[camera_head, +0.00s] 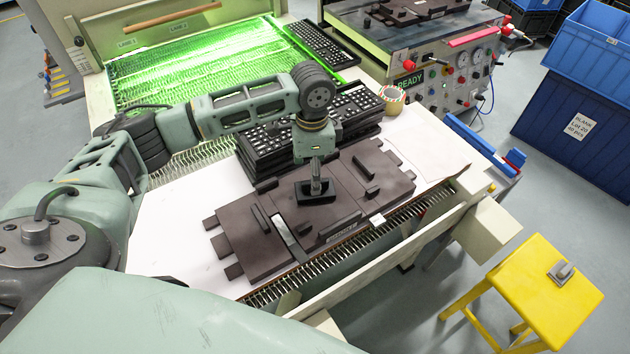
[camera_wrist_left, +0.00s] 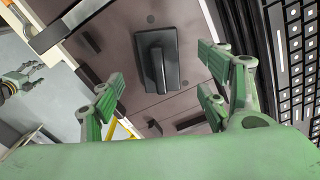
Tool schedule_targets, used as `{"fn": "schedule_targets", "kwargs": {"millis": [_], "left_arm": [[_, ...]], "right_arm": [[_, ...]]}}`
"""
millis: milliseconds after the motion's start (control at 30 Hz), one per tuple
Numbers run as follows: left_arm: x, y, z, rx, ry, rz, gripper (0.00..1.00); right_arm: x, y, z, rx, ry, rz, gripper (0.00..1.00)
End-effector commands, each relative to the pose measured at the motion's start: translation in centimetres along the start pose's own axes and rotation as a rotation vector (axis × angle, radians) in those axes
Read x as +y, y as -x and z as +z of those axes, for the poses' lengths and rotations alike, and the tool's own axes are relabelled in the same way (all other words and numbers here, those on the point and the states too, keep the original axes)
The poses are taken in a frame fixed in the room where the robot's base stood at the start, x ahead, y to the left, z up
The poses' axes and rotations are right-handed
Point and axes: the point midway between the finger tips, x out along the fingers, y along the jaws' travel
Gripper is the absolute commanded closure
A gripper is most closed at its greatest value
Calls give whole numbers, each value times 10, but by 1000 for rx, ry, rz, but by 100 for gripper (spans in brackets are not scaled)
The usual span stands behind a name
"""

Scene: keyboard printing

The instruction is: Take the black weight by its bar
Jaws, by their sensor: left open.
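The black weight (camera_head: 306,196) is a dark block lying on a dark brown plate (camera_head: 260,245) on the white table. My left gripper (camera_head: 316,158) is right above the weight. In the left wrist view its green fingers (camera_wrist_left: 160,84) are spread on either side of the bar and apart from it, with nothing between them but the weight below. My right gripper (camera_wrist_left: 32,76) shows small at the left edge of the wrist view, its fingers apart and empty.
A stack of black keyboards (camera_head: 265,150) stands just behind the plate, with a tape roll (camera_head: 393,99) beside it. A green-lit dryer bed (camera_head: 190,65) lies behind. A control panel (camera_head: 440,80), blue crates (camera_head: 575,120) and a yellow stool (camera_head: 545,290) stand to the right.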

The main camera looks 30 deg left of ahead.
Motion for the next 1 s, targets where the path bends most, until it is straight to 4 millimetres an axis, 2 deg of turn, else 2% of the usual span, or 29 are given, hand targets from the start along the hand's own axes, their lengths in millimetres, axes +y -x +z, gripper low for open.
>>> {"fn": "schedule_targets", "kwargs": {"millis": [167,400,667,1000], "left_arm": [[2,-20,-3,-2,-1,3,31],[2,-52,-4,-1,0,0,31],[2,-56,-5,1,-1,-2,31],[1,-56,-5,1,-1,-2,60]], "right_arm": [[1,12,-1,3,0,1,35],[3,18,-18,28,0,4,35],[4,18,-23,36,1,4,35],[-1,18,-13,19,1,-2,35]]}}
